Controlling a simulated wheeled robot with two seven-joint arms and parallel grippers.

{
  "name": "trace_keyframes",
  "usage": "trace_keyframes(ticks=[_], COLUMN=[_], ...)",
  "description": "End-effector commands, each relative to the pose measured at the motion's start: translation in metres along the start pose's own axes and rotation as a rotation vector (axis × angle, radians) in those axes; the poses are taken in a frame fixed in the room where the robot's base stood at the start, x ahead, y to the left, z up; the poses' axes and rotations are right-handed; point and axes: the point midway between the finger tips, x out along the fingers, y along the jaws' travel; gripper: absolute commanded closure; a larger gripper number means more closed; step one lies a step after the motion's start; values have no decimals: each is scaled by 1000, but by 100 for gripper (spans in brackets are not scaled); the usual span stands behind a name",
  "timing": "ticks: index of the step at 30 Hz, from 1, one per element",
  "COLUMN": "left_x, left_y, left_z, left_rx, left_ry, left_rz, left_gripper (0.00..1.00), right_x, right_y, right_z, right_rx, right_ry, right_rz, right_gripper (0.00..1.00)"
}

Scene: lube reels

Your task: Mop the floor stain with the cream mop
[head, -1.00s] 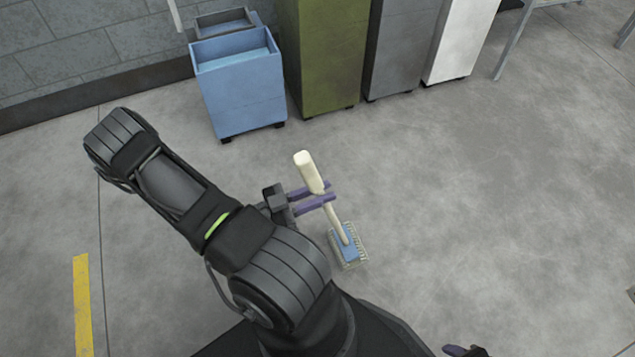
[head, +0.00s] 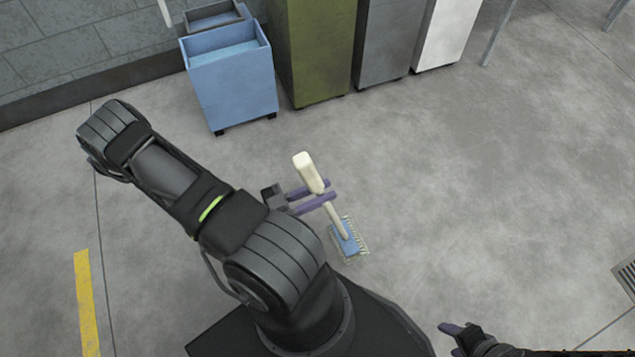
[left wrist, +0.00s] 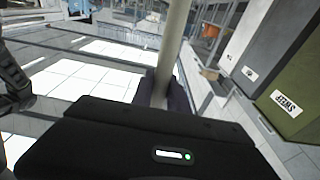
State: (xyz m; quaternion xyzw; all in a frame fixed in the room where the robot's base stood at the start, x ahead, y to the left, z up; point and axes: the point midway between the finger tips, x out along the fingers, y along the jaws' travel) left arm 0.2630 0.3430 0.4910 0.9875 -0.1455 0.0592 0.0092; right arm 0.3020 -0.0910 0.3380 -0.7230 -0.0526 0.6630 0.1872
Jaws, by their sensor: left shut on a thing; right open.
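The cream mop (head: 309,172) has a cream handle and a blue, fringed head (head: 347,238) low over the floor; I cannot tell if the head touches it. My left gripper (head: 322,193) is shut around the handle with its purple fingers. In the left wrist view the handle (left wrist: 174,50) rises between the dark fingers of the left gripper (left wrist: 160,92). My right gripper (head: 452,330) shows only partly at the bottom edge, open and apart from the mop. I cannot make out a distinct stain; the floor has only faint darker patches.
A blue wheeled bin (head: 232,88), an olive cabinet (head: 315,50), a grey one (head: 388,40) and a white one (head: 447,30) stand along the back. A floor grate (head: 626,275) is at the right edge. The floor right of the mop is clear.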

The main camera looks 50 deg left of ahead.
Motion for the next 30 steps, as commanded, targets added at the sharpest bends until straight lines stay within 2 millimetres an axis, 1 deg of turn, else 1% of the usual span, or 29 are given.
trace_keyframes(ticks=[1,6,10,23,26,30], left_x=[1,3,3,4,9,20], left_y=[5,19,26,29,31,32], left_z=[-8,-18,-23,-22,-24,-30], left_rx=[-2,-3,-2,-1,-2,-5], left_ry=[4,4,5,4,4,4], left_rz=[1,1,1,5,22,70], left_gripper=[100,100,100,100,100,100], right_x=[-7,-18,-22,-22,-22,-24], right_y=[-3,-6,-8,-8,-8,-9], right_z=[0,-1,-1,-1,-1,-1], right_rx=[0,0,0,0,0,0], right_ry=[0,0,0,0,0,-1], right_rz=[0,0,0,0,0,0], right_gripper=[47,47,47,47,47,47])
